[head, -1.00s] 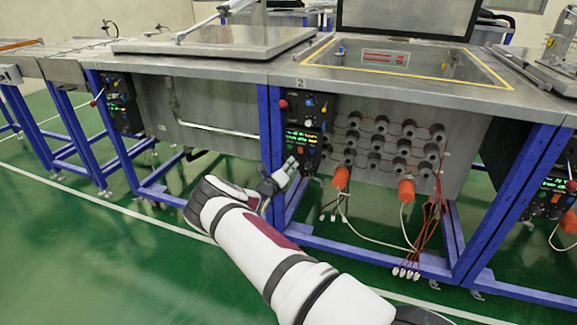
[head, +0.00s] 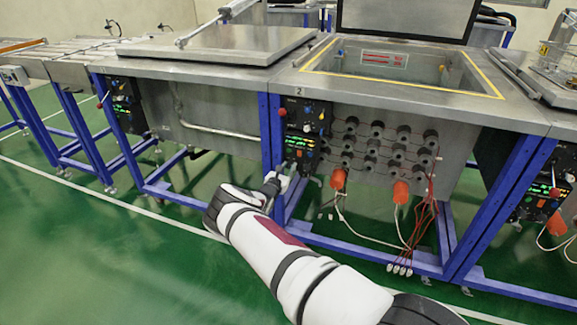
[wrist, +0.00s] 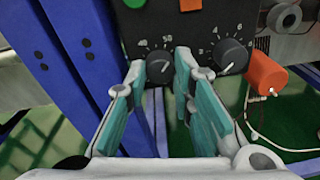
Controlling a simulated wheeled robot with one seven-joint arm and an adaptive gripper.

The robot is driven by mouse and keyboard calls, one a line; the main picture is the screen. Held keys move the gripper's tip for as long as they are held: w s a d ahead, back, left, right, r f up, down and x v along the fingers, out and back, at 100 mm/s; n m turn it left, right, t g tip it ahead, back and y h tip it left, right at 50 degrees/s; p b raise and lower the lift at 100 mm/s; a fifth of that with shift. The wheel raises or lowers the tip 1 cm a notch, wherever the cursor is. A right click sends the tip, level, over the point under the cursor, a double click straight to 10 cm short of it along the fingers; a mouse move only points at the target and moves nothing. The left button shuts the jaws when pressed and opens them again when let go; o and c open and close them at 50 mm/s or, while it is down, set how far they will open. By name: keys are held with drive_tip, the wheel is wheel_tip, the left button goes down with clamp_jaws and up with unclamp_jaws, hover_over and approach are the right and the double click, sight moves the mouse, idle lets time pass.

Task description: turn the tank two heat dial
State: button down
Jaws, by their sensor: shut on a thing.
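The tank two control panel (head: 303,130) is a black box with lit displays under the tank rim marked 2. In the wrist view its lower part shows two black dials with pale scale marks, a left dial (wrist: 159,69) and a right dial (wrist: 233,56). I cannot read which is the heat dial. My gripper (wrist: 161,66) has its teal-padded fingers on either side of the left dial and is shut on it. The right dial is just outside the right finger. In the head view my gripper (head: 287,172) is at the panel's bottom, and the dials are too small to make out.
Orange plugs (head: 338,178) with hanging cables are right of the panel, and one is close to the right dial in the wrist view (wrist: 266,73). Blue frame legs (wrist: 82,60) stand just left of my gripper. Green floor (head: 120,260) is clear at the left.

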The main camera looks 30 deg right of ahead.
drive_tip(key=m+p, duration=0.3)
drive_tip(key=m, duration=0.1)
drive_tip(key=shift+r, duration=0.15)
drive_tip(key=shift+m+t+y+p, duration=0.45)
drive_tip(key=shift+m+p, duration=0.35)
drive_tip(key=shift+m, duration=0.6)
drive_tip(key=c, duration=1.4)
unclamp_jaws()
drive_tip(key=shift+o, duration=0.2)
drive_tip(key=shift+s+a, duration=0.3)
drive_tip(key=shift+a, duration=0.1)
drive_tip(key=f+v, duration=0.1)
drive_tip(key=v, duration=1)
drive_tip(key=shift+r, duration=0.35)
